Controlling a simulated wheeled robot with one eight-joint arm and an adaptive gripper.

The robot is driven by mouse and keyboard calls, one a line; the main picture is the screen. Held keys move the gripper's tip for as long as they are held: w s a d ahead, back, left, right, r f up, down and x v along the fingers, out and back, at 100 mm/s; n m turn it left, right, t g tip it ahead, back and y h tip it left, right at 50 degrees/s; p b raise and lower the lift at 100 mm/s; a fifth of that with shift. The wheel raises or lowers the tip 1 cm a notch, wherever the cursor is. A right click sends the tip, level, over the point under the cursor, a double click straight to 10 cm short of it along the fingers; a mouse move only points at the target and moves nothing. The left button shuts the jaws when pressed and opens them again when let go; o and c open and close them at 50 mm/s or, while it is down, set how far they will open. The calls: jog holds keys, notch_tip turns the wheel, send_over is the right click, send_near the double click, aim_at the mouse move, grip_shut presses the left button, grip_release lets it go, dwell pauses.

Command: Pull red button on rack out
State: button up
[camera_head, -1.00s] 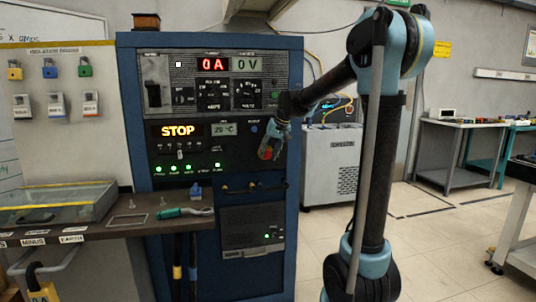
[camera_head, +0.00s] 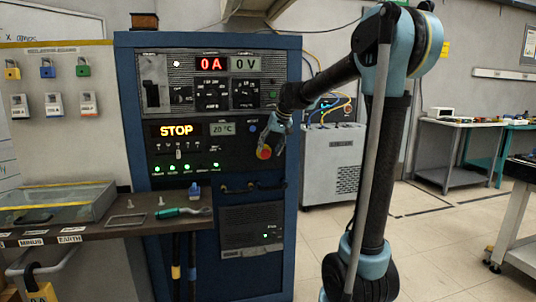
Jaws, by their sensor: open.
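The blue rack (camera_head: 126,140) stands at the centre left, with lit displays reading 0A, 0V and STOP. The red button (camera_head: 264,152) is a round red-orange knob on the right side of its middle panel. My gripper (camera_head: 272,148) is at the button, with its fingers beside and above it. The fingers are small in the view, and I cannot tell whether they touch the button. The gripper looks open. Part of the panel behind the gripper is hidden.
A shelf (camera_head: 100,230) with a green-handled tool (camera_head: 180,212) and a clear-lidded case (camera_head: 60,203) juts out at left. Padlocks hang on the wall above. A grey cabinet (camera_head: 332,170) stands right of the rack. Floor at right is mostly free.

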jog(key=v, duration=0.9)
jog(key=s+d+f+h, duration=0.1)
jog(key=s+d+f, duration=0.4)
jog(key=s, duration=0.3)
jog(key=s+d+f+m+h, duration=0.1)
jog(key=s+d+f, duration=0.5)
jog(key=s, duration=0.3)
jog(key=shift+s+f, duration=0.2)
jog(key=shift+f, duration=0.05)
jog(key=s+d+f, duration=0.2)
jog(key=s+f, duration=0.4)
jog(key=s+d+f+m+g+h, duration=0.1)
jog(key=s+d+f, duration=0.2)
jog(key=s+f, duration=0.3)
jog(key=s+d+f+h, duration=0.1)
jog(key=s+d+f, duration=0.2)
jog(key=s+f, duration=0.3)
jog(key=shift+f, duration=0.25)
jog(key=shift+c, duration=0.2)
jog(key=shift+s+f, duration=0.2)
jog(key=shift+s, duration=0.05)
jog(key=c, duration=0.5)
jog(key=shift+d, duration=0.15)
